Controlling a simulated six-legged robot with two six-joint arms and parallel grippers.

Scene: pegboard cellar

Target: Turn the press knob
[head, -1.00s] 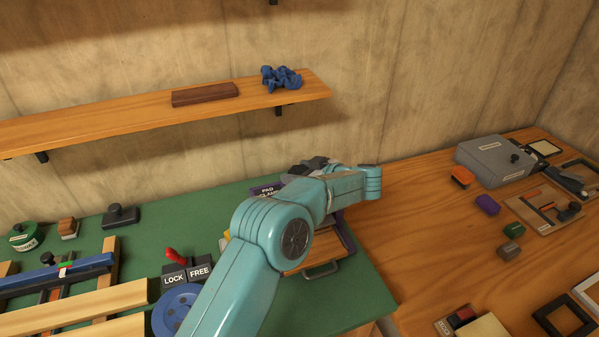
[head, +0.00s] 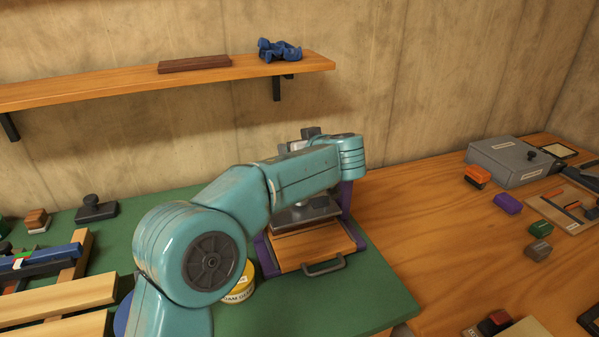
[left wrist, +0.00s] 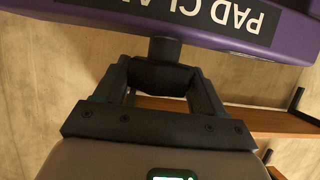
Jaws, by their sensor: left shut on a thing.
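The press (head: 345,197) stands on the green mat (head: 370,305), with a purple frame, a grey plate (head: 303,213) and a wooden bed with a dark handle (head: 325,267). My left arm crosses in front of its top and hides most of it. In the left wrist view, the purple beam (left wrist: 200,22) carries an upside-down PAD CLAMP label. A dark press knob (left wrist: 160,77) on a short stem sits between the fingers of my left gripper (left wrist: 163,85), which is shut on it. In the head view the fingers and knob are largely hidden by my arm. My right gripper is not in view.
A yellow-labelled tin (head: 240,286) stands left of the press, partly behind my arm. Wooden slats (head: 60,300) and a black-knobbed block (head: 96,209) lie left. A wall shelf (head: 120,82) hangs above.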

